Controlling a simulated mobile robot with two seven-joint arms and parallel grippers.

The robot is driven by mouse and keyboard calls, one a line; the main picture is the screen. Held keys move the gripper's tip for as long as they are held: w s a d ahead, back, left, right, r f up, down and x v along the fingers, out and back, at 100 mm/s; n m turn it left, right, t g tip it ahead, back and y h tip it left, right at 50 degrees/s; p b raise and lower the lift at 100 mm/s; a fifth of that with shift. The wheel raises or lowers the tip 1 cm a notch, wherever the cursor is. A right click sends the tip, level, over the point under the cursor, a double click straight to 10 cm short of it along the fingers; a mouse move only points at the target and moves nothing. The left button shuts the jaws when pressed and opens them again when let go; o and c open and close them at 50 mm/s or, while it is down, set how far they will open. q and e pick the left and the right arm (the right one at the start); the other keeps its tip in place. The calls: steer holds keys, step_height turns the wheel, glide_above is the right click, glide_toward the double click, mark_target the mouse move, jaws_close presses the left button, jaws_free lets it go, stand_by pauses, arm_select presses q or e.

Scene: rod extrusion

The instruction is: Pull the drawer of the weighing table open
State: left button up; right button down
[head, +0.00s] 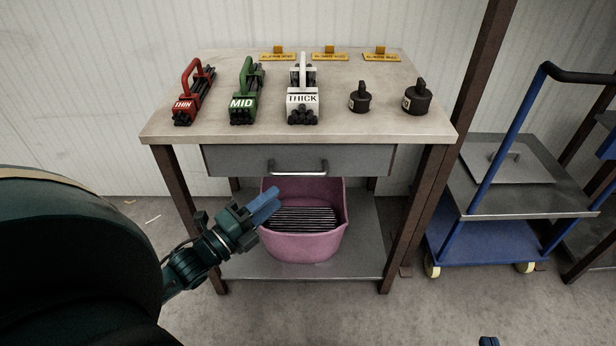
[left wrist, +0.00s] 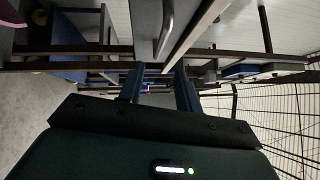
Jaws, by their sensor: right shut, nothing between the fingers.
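The weighing table (head: 300,130) has a pale top, brown legs and a grey drawer (head: 235,160) under it. The drawer front looks closed. Its metal bar handle (head: 298,172) is at the middle of the front; a handle (left wrist: 166,25) also shows in the left wrist view, beyond the fingertips. My left gripper (head: 264,205) is below and left of the handle, apart from it, in front of the pink bin. In the left wrist view its fingers (left wrist: 159,75) are spread with nothing between them. Only a bit of my right gripper (head: 488,341) shows at the bottom edge, shut and empty.
A pink bin (head: 310,246) with dark rods stands on the lower shelf (head: 355,268). Red, green and white rod holders, two black weights (head: 417,100) and yellow labels are on the tabletop. A blue trolley (head: 500,245) stands right. Floor in front is clear.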

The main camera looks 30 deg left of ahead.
mark_target(305, 172)
arm_select(q)
steer(key=b+x, duration=0.1)
steer(key=x, duration=0.8)
steer(key=shift+w+b, duration=0.3)
steer(key=shift+b, duration=0.05)
steer(key=shift+w+d, duration=0.15)
steer(key=shift+w, duration=0.4)
arm_select(e)
steer(key=shift+w+a+n+t+y, duration=0.2)
steer(key=shift+a+n+t+y, duration=0.15)
steer(key=shift+t, duration=0.25)
arm_select(q)
steer(key=shift+c, duration=0.3)
jaws_close()
